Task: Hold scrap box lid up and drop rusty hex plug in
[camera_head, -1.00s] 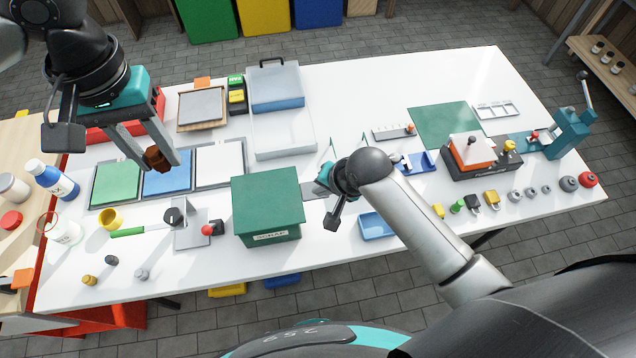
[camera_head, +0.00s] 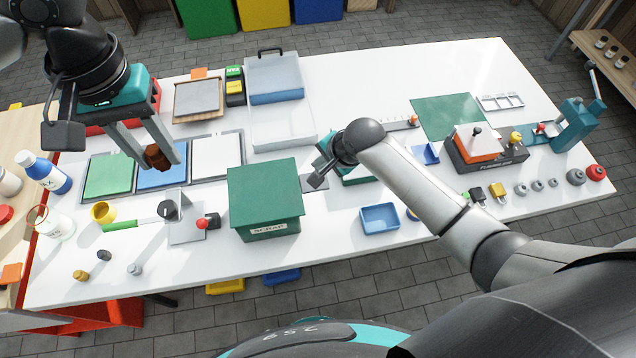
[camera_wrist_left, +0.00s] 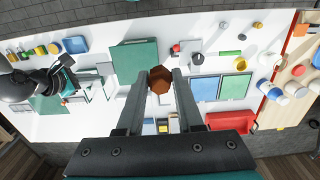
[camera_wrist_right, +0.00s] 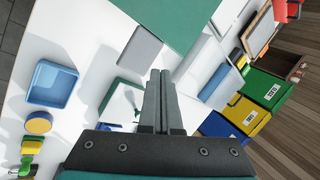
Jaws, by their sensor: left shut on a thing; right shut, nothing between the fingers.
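The scrap box (camera_head: 266,230) is a green box labelled SCRAP near the front middle of the bench. Its green lid (camera_head: 264,188) lies flat and closed; the lid also shows in the left wrist view (camera_wrist_left: 135,60). My left gripper (camera_head: 160,165) is shut on the rusty hex plug (camera_head: 157,157), a brown hexagonal piece, held above the coloured trays left of the box. The plug shows between the fingertips in the left wrist view (camera_wrist_left: 159,79). My right gripper (camera_wrist_right: 160,75) is shut and empty, just right of the box; its fingertips are mostly hidden by its arm in the head view.
A grey stand with a red knob (camera_head: 201,224) is left of the box. A blue tray (camera_head: 380,219) lies to its right. Small plugs (camera_head: 134,269) lie at the front left.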

